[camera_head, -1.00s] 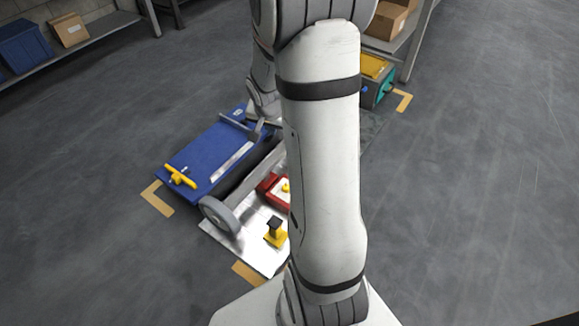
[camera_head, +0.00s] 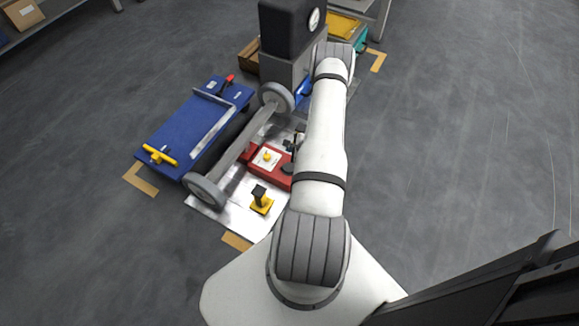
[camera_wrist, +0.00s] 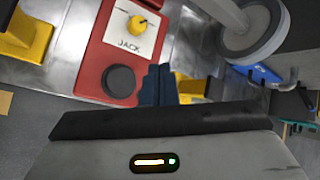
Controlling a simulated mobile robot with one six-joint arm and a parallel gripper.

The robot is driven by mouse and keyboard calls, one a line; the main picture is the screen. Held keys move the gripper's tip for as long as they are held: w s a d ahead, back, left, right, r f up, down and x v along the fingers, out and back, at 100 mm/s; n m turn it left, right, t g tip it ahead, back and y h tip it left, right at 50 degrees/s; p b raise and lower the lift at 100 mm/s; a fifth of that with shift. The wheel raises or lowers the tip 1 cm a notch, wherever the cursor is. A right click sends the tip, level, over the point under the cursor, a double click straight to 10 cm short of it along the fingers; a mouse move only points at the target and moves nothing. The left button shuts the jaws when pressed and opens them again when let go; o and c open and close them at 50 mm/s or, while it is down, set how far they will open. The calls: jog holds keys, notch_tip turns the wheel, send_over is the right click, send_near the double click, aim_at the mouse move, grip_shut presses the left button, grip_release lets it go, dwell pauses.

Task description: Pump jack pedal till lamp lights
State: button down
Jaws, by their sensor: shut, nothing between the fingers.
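A red jack unit (camera_head: 271,177) lies on the bright metal plate beside the wheeled axle. In the wrist view, its red body (camera_wrist: 92,75) carries a white panel marked JACK (camera_wrist: 126,42), with a yellow knob (camera_wrist: 142,24). A round black pad (camera_wrist: 120,82), which looks like the pedal, is set in the red body. It also shows in the head view (camera_head: 288,168). My gripper (camera_wrist: 158,72) is shut and empty, its dark blue fingertips just right of the pad in the wrist view. I cannot tell contact or height. I cannot make out a lit lamp on the jack.
The grey axle (camera_head: 238,150) with two wheels runs along the jack's left side. A blue cart (camera_head: 190,128) with a yellow handle stands further left. A yellow block with a black post (camera_head: 261,201) stands on the plate in front. Floor on the right is clear.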

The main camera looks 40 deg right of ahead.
jog(key=shift+s+a+f+m, duration=0.15)
jog(key=shift+s+f+m, duration=0.2)
jog(key=shift+f, duration=0.2)
jog(key=b, duration=0.7)
send_near(286, 163)
jog(key=x, duration=0.4)
jog(key=shift+w, duration=0.3)
jog(key=shift+a, duration=0.1)
dwell(1.0)
jog(key=shift+f, duration=0.4)
